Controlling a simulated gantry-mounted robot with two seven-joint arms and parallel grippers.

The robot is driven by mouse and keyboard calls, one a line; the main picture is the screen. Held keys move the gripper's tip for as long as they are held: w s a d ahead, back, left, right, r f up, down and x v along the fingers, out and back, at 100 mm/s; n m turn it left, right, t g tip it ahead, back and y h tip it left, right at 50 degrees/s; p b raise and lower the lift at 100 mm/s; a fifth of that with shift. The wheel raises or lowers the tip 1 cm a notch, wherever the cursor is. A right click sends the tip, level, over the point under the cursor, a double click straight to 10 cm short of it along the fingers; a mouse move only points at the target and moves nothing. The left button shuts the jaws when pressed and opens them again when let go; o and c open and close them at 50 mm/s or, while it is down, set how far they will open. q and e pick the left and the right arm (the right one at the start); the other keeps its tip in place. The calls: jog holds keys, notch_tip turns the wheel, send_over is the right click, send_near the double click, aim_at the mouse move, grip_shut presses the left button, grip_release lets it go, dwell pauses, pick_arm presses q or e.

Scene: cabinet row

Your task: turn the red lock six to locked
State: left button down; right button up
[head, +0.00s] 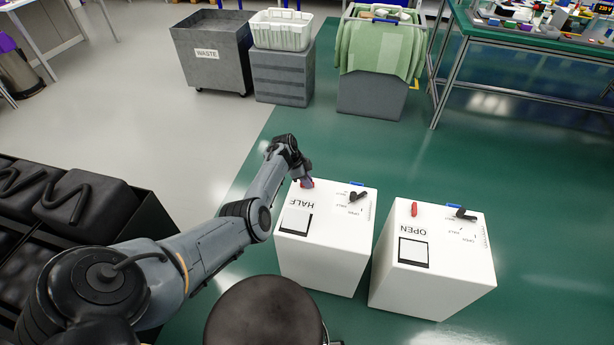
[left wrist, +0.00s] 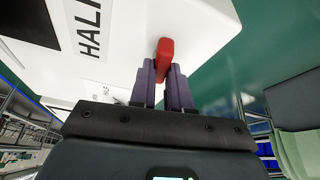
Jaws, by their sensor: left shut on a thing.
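A red lock (head: 307,183) sits on top of the left white cabinet (head: 325,262), near its far left corner and beside the printed word HALF. My left gripper (head: 302,178) reaches down to it and hides part of it in the head view. In the left wrist view my left gripper (left wrist: 164,76) has its two purple-grey fingers shut on the red lock (left wrist: 165,48). A second red lock (head: 414,208) stands on the right white cabinet (head: 432,286), beside the word OPEN. No number six is readable on either. My right gripper is not in view.
Each cabinet top also has a black handle, the left one (head: 358,197) and the right one (head: 465,213), plus a dark-framed panel. A narrow gap separates the cabinets. A round black seat (head: 265,315) stands close in front. Green floor beyond is free up to the bins.

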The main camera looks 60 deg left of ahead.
pick_arm(q)
jog(key=n+p, duration=0.1)
jog(key=n+y+p, duration=0.1)
jog(key=n+p, duration=0.1)
jog(key=p, duration=0.1)
jog(key=shift+r+n+y, duration=0.25)
jog(key=shift+n+y, duration=0.05)
jog(key=shift+n, duration=0.1)
jog(key=n+y+p, duration=0.1)
jog(key=n+p, duration=0.1)
jog(key=n, duration=0.1)
jog(key=shift+f+n+t, duration=0.1)
jog(key=shift+n+t, duration=0.2)
jog(key=n+y+p, duration=0.1)
jog(key=n+p, duration=0.1)
jog(key=n, duration=0.1)
jog(key=shift+n+y, duration=0.3)
jog(key=shift+y, duration=0.1)
jog(key=n, duration=0.2)
jog(key=n+g+y, duration=0.1)
jog(key=shift+f+n, duration=0.2)
jog(key=shift+n, duration=0.5)
jog(key=c, duration=1.1)
grip_release()
jog(key=shift+r, duration=0.1)
